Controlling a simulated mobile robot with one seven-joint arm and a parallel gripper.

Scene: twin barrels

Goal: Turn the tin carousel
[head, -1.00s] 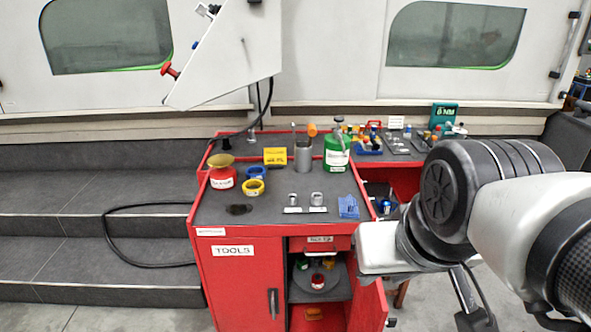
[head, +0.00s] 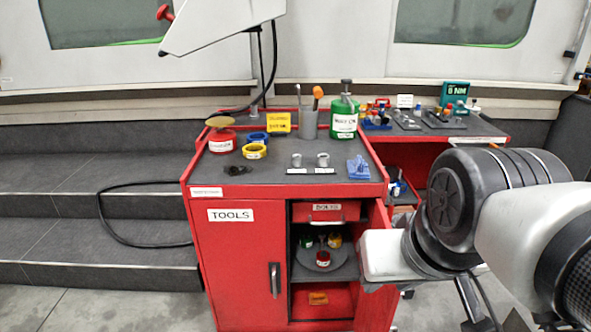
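The tin carousel (head: 322,262) is a round grey turntable on the shelf inside the open right side of the red tool cabinet (head: 228,268). It bears a red tin (head: 323,257) at the front, a dark green tin (head: 306,240) at the back left and a yellowish tin (head: 335,240) at the back right. My arm fills the lower right of the head view, beside the cabinet's open door. My gripper's fingers cannot be made out, so their state is unclear.
The open red door (head: 377,290) stands between my arm and the shelf. A drawer (head: 325,212) sits above the carousel and a red bin (head: 320,301) below. The cabinet top holds a red can (head: 221,141), a green can (head: 344,118) and tape rolls (head: 254,151).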

